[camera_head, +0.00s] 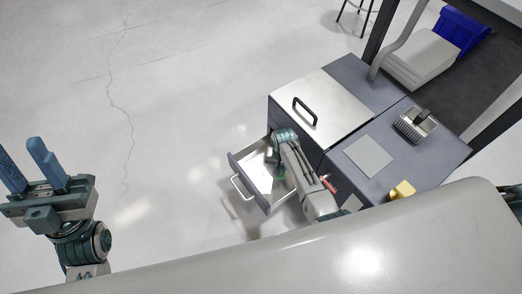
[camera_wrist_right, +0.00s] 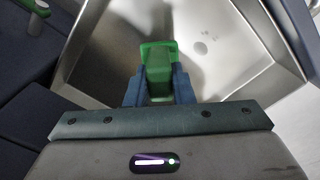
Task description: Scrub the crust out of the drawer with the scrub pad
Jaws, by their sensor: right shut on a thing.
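The open drawer (camera_head: 241,180) has a bare metal inside and a pale handle on its front. My right arm reaches over it. In the right wrist view my right gripper (camera_wrist_right: 159,82) is shut on the green scrub pad (camera_wrist_right: 158,52), holding it between two blue fingers inside the drawer (camera_wrist_right: 235,65). Whether the pad touches the drawer floor is unclear. Faint grey spots, possibly crust (camera_wrist_right: 199,48), show on the floor right of the pad. A dark patch behind the pad may be shadow. My left gripper (camera_head: 20,150) is open and empty, far left, away from the cabinet.
The cabinet top carries a metal plate with a black handle (camera_head: 304,110), a flat grey sheet (camera_head: 369,156), a brush-like item in a metal holder (camera_head: 415,124) and a yellow block (camera_head: 402,190). A blue bin (camera_head: 462,32) stands behind. The floor on the left is clear.

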